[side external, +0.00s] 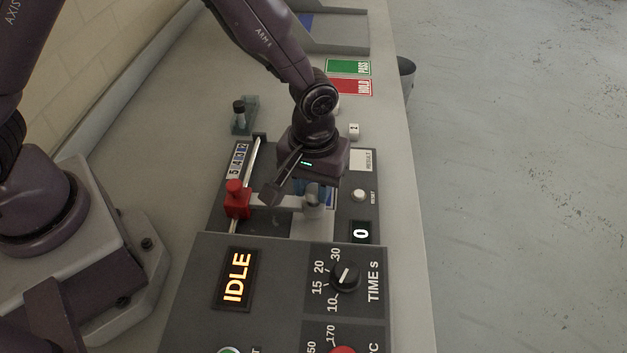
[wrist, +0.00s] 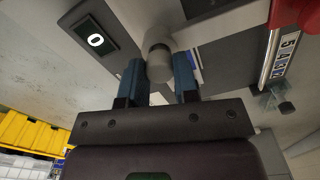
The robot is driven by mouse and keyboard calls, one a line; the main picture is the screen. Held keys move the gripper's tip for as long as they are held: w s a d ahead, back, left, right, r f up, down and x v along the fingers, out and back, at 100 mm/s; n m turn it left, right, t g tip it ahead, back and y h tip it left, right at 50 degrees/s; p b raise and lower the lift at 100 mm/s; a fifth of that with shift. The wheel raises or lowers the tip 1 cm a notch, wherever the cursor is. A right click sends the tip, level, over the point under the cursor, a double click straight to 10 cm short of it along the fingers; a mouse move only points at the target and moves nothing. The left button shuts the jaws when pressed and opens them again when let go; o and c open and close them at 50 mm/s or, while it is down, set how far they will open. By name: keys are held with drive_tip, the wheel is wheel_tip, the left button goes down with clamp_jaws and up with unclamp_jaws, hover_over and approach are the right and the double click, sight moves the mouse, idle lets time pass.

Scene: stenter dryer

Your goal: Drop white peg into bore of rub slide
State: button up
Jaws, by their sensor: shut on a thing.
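The rub slide has a red block (side external: 237,200) on a rail beside a numbered scale, with a pale arm (side external: 270,203) reaching right to a rounded grey end. My gripper (side external: 318,190) points down over this end.
A panel reading IDLE (side external: 235,279) with a time knob (side external: 345,277) stands in front. A small clear stand with a dark top (side external: 240,115) is behind left. A small white block marked 2 (side external: 354,131) lies behind right. Green PASS (side external: 348,67) and red HOLD (side external: 350,87) labels are farther back.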

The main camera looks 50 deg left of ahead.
drive_tip(key=o, duration=1)
drive_tip(key=shift+o, duration=0.2)
wheel_tip(320, 180, up, 12)
drive_tip(key=s+a+r+m+t, duration=0.5)
drive_tip(key=s+a+r+m, duration=0.1)
drive_tip(key=s+a+r, duration=0.8)
drive_tip(key=shift+s+a+t, duration=0.3)
drive_tip(key=shift+s+a, duration=0.05)
drive_tip(key=shift+s, duration=0.25)
